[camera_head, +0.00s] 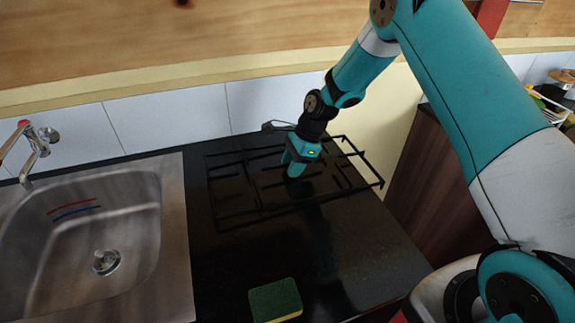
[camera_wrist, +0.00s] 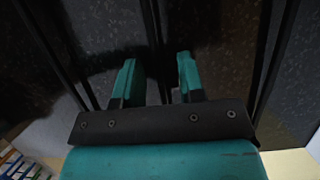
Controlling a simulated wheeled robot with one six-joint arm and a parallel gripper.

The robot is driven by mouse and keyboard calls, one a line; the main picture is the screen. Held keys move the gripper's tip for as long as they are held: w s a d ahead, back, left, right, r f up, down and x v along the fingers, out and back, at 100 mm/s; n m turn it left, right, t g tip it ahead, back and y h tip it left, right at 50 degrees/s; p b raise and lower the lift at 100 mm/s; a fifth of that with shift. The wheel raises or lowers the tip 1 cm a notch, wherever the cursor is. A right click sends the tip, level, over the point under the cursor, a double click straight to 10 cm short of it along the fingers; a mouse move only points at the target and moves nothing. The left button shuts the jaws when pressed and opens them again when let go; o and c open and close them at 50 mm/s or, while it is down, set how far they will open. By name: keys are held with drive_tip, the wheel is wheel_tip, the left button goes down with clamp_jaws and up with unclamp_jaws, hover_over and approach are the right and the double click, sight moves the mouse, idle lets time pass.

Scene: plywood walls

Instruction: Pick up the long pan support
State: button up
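The long pan support (camera_head: 363,160) is a thin black metal grate lying flat on the dark worktop, right of the sink. My gripper (camera_head: 294,172) points down over the middle of it. In the wrist view the two teal fingers of my gripper (camera_wrist: 157,75) stand apart. A dark bar of the pan support (camera_wrist: 152,30) runs between them, with gaps on both sides. I cannot tell how far the fingertips reach below the bar. My gripper and wrist hide part of the grate's middle and back.
A steel sink (camera_head: 175,240) with a tap (camera_head: 38,147) is at the left. A green sponge (camera_head: 276,299) lies near the worktop's front. A tiled wall (camera_head: 160,118) stands close behind the grate. The worktop (camera_head: 235,265) between grate and sponge is clear.

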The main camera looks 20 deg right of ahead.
drive_tip(key=shift+d, duration=0.1)
clamp_jaws()
idle(1.3)
